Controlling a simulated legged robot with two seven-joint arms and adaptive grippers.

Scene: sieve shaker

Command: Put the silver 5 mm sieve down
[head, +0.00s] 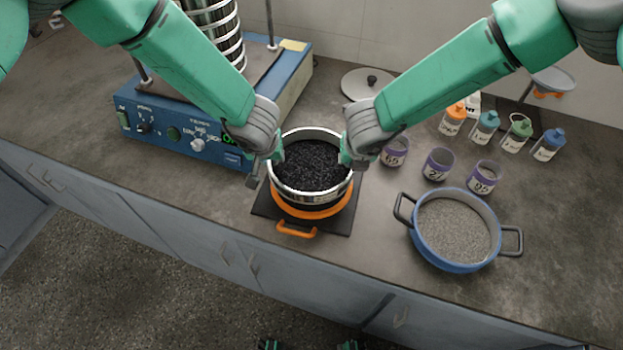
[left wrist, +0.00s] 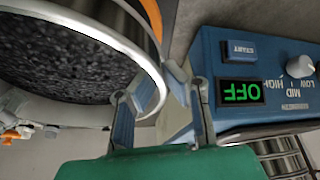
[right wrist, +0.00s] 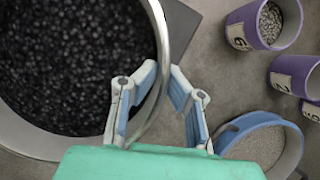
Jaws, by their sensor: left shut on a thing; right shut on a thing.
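The silver sieve (head: 301,194) is full of black granules and looks level. It is directly over an orange-rimmed pan (head: 318,212) with an orange handle; I cannot tell whether it touches it. My left gripper (head: 270,160) is shut on the left side of the sieve's rim, and the rim (left wrist: 151,92) passes between its fingers in the left wrist view. My right gripper (head: 350,158) is shut on the right side, with the rim (right wrist: 163,45) between its fingers in the right wrist view. The sieve hides the pan's inside.
The pan stands on a dark square plate (head: 345,222). A blue shaker (head: 200,140) reading OFF stands left. A blue pot (head: 463,266) of grey grains, several purple-banded cups (head: 437,165) and several bottles (head: 484,127) stand right. A lid (head: 358,84) lies behind. Clear counter lies at far left.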

